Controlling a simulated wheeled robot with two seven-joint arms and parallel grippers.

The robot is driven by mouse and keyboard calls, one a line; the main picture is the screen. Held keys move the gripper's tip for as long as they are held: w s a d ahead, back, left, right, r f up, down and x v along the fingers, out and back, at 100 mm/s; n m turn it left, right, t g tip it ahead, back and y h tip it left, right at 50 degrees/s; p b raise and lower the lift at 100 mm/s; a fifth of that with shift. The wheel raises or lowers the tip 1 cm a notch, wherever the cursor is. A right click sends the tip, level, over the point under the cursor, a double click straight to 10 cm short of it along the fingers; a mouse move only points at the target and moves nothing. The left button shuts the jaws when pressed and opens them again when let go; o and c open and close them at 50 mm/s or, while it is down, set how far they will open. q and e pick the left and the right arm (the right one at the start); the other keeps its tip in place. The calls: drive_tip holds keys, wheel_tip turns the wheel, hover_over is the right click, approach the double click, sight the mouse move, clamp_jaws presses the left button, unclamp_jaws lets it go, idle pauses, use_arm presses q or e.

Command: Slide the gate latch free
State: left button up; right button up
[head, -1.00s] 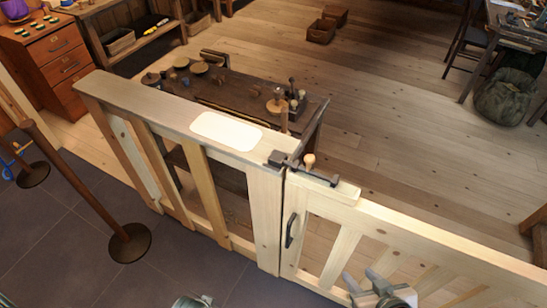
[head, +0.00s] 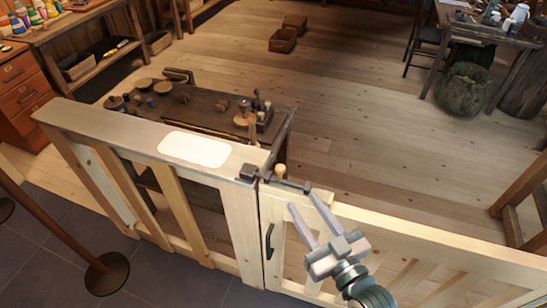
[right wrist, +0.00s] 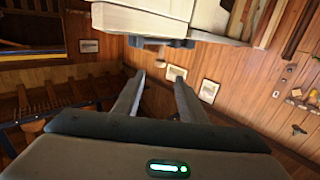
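The gate latch is a dark metal bar (head: 292,184) on top of the pale wooden gate (head: 400,232), with a light wooden knob (head: 280,171) standing up from it. Its left end meets a dark bracket (head: 249,172) on the fixed fence. My right gripper (head: 303,201) is open and empty, its fingertips pointing toward the latch, just to the near right of the knob. It also shows open in the right wrist view (right wrist: 159,80), below pale wood (right wrist: 145,22) with dark metal under it. I cannot tell if the fingers touch the gate. My left gripper is out of view.
The fixed fence (head: 105,121) runs left from the gate, with a white plate (head: 195,149) on its top rail. A dark workbench (head: 180,105) with turned pieces stands behind it. A post base (head: 107,273) stands at lower left. Open plank floor lies beyond the gate.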

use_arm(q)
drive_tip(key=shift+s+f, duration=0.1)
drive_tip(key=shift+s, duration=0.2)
use_arm(e)
drive_tip(key=shift+r, duration=0.15)
drive_tip(key=shift+w+a, duration=0.1)
